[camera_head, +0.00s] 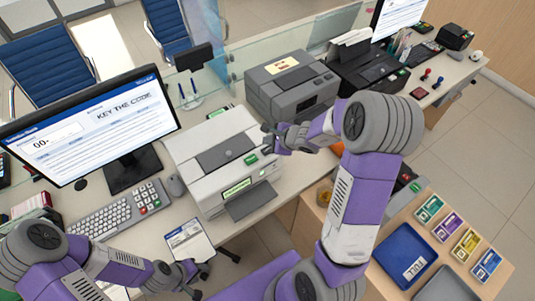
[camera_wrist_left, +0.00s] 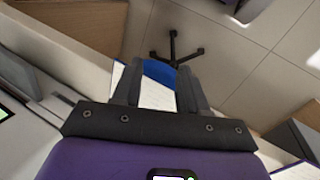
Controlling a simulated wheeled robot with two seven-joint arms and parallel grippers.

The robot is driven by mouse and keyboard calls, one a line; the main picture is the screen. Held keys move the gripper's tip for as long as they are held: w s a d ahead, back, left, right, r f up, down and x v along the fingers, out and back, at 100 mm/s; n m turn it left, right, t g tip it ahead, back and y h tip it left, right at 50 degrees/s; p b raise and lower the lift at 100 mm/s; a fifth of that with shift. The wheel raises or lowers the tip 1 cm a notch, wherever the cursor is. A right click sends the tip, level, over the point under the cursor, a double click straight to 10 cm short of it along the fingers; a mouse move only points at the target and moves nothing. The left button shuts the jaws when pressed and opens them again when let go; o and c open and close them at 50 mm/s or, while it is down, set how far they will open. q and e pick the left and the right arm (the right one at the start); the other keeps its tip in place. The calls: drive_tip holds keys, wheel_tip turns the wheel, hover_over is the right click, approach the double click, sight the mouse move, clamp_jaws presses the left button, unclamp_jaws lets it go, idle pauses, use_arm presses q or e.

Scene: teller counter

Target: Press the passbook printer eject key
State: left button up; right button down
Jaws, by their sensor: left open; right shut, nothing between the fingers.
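The passbook printer (camera_head: 225,165), a pale box with a dark top panel, stands on the counter in the middle of the head view. A green lit display (camera_head: 237,187) is on its front, and small green marks show on its top right. Which one is the eject key I cannot tell. My right gripper (camera_head: 270,140) is shut and empty at the printer's upper right corner; contact cannot be made out. My left gripper (camera_head: 200,279) is open and empty at the front edge, below a passbook-like sheet (camera_head: 190,245). Its open fingers show in the left wrist view (camera_wrist_left: 158,88).
A monitor (camera_head: 90,125) reading "KEY THE CODE", a keyboard (camera_head: 120,212) and a mouse (camera_head: 175,186) lie left of the printer. A darker grey machine (camera_head: 290,85) stands behind my right gripper. A blue tray (camera_head: 405,255) is at lower right.

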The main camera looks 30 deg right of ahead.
sight(269, 151)
use_arm(q)
drive_tip(key=shift+f+b, duration=0.75)
drive_tip(key=shift+f, duration=0.45)
use_arm(e)
drive_tip(key=shift+f, duration=0.95)
use_arm(q)
drive_tip(key=shift+f, duration=0.15)
use_arm(e)
drive_tip(key=shift+f, duration=0.15)
use_arm(q)
drive_tip(key=shift+f+b, duration=0.5)
drive_tip(key=shift+b, duration=0.2)
use_arm(e)
drive_tip(key=shift+f, duration=0.3)
